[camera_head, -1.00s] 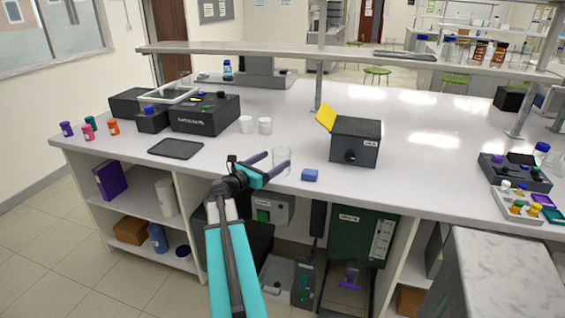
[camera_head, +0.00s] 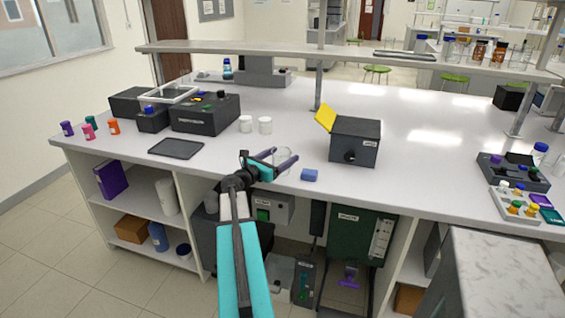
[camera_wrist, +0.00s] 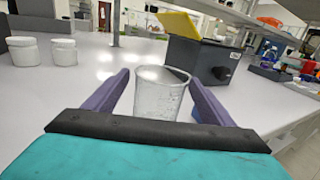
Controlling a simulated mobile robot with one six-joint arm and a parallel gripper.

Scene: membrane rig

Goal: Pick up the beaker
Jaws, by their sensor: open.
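The beaker (camera_wrist: 160,95) is clear glass and stands upright on the white bench. In the wrist view it is between the two purple fingers of my gripper (camera_wrist: 160,88), with a gap showing on each side. In the head view the beaker (camera_head: 283,156) is small and faint near the bench's front edge. My gripper (camera_head: 279,158) is open around it there, with the fingers reaching in from the front. The beaker's base is hidden by the gripper body in the wrist view.
Two white jars (camera_head: 256,125) stand back left. A black tray (camera_head: 176,148) lies left. A shelf (camera_head: 350,54) spans the back.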

